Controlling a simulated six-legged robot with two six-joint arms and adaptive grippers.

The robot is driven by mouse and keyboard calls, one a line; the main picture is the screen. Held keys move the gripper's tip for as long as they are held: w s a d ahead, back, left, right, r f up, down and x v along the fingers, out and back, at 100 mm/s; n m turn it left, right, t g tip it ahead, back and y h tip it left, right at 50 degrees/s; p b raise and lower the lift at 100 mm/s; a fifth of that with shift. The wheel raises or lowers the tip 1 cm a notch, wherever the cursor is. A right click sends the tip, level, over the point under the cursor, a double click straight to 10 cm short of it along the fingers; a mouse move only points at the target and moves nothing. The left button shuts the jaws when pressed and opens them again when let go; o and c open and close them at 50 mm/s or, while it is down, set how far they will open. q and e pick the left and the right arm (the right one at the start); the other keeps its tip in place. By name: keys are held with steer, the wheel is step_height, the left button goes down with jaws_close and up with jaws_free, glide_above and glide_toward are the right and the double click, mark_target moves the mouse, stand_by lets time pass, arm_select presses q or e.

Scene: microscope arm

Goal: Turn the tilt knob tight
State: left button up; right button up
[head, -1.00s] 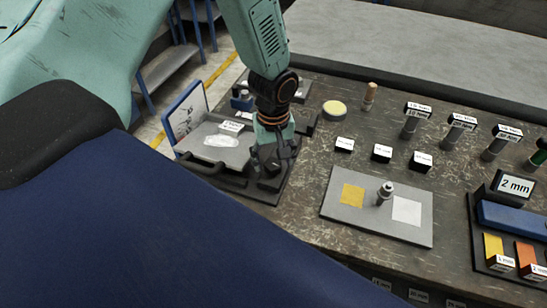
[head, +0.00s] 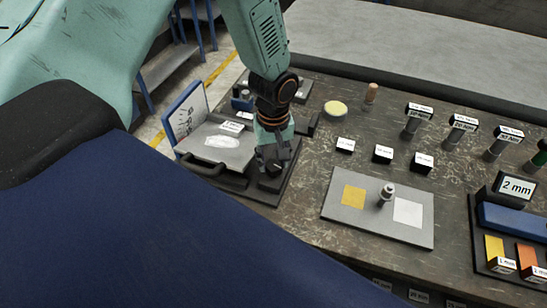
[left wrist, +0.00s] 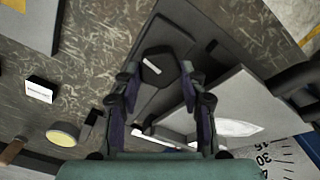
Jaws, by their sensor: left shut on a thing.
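The dark tilt knob (left wrist: 158,66) has a small white mark on its top. It shows at the upper middle of the left wrist view, between the fingertips of my left gripper (left wrist: 160,75). The gripper is shut on it, one finger on each side. In the head view my left gripper (head: 273,160) points down at the black fixture on the left of the bench, and its fingers mostly hide the knob. The fixture carries a grey tilted plate (head: 215,150) with a pale patch and a white label. My right gripper is not in view.
A blue panel (head: 184,112) stands left of the plate. To the right are a yellow-topped round pad (head: 335,108), several black labelled blocks, a grey tray (head: 375,225) with a small metal post, and several labelled upright tools. Bare bench lies between them.

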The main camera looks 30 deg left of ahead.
arm_select(q)
steer(key=m+p, duration=0.2)
steer(key=m, duration=0.1)
steer(key=shift+w+r, duration=0.1)
steer(key=shift+r, duration=0.1)
steer(key=m+p, duration=0.2)
steer(key=m, duration=0.2)
steer(key=shift+w+d, duration=0.1)
steer(key=shift+d, duration=0.05)
steer(key=m, duration=0.4)
steer(key=shift+d+f+p, duration=0.1)
steer(key=shift+p, duration=0.3)
steer(key=shift+m, duration=2.2)
steer(key=shift+w+m, duration=0.1)
steer(key=shift+m, duration=0.2)
steer(key=o, duration=1.1)
steer(key=shift+s+d, duration=0.1)
steer(key=shift+s, duration=0.1)
steer(key=shift+o, duration=0.2)
